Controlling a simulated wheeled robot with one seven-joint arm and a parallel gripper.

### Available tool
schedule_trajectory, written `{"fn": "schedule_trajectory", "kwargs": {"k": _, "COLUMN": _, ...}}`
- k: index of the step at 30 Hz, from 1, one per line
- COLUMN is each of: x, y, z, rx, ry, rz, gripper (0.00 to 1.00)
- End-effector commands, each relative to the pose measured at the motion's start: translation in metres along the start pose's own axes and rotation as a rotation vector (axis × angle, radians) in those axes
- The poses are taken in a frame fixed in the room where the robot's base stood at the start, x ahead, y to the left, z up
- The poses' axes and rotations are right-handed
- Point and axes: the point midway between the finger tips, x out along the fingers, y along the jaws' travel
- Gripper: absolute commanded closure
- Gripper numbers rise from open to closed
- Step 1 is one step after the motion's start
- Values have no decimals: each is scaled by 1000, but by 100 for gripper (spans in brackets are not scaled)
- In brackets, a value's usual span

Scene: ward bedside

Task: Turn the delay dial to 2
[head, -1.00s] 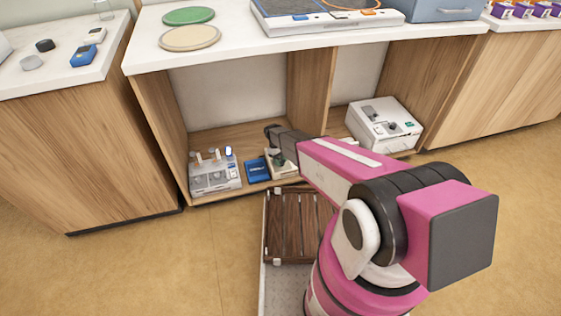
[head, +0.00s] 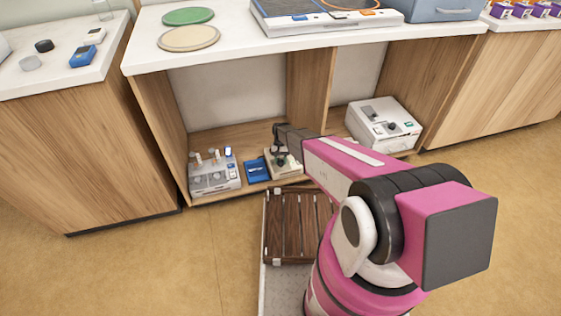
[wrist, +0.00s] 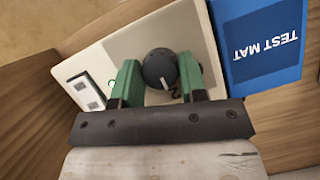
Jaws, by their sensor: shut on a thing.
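A dark round dial (wrist: 160,68) with a pale pointer line sits on a cream box (wrist: 95,62). A digit 2 is printed on the panel beside the dial, close to the pointer line; other markings are hidden. My gripper (wrist: 160,82) has its green fingers on either side of the dial and is shut on it. In the head view my gripper (head: 281,157) is down at the cream box (head: 290,168) in the lower shelf bay, and the dial is hidden there.
A blue test mat (wrist: 262,42) lies right beside the box; it also shows in the head view (head: 257,171). A grey-white device with knobs (head: 214,180) stands left of it. A white machine (head: 384,126) stands in the right bay. The counter (head: 235,50) overhangs the shelf.

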Motion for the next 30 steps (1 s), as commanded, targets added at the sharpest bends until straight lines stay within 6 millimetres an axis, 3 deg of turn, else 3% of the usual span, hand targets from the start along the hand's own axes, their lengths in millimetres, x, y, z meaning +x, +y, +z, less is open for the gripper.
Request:
{"fn": "schedule_trajectory", "kwargs": {"k": 15, "x": 0, "y": 0, "z": 0, "rx": 16, "ry": 1, "rz": -6, "gripper": 85}}
{"fn": "schedule_trajectory", "kwargs": {"k": 16, "x": 0, "y": 0, "z": 0, "rx": 16, "ry": 1, "rz": -6, "gripper": 51}}
{"fn": "schedule_trajectory", "kwargs": {"k": 18, "x": 0, "y": 0, "z": 0, "rx": 15, "ry": 1, "rz": -6, "gripper": 37}}
{"fn": "schedule_trajectory", "kwargs": {"k": 26, "x": -1, "y": 0, "z": 0, "rx": 15, "ry": 1, "rz": -6, "gripper": 37}}
{"fn": "schedule_trajectory", "kwargs": {"k": 30, "x": -10, "y": 0, "z": 0, "rx": 15, "ry": 1, "rz": -6, "gripper": 37}}
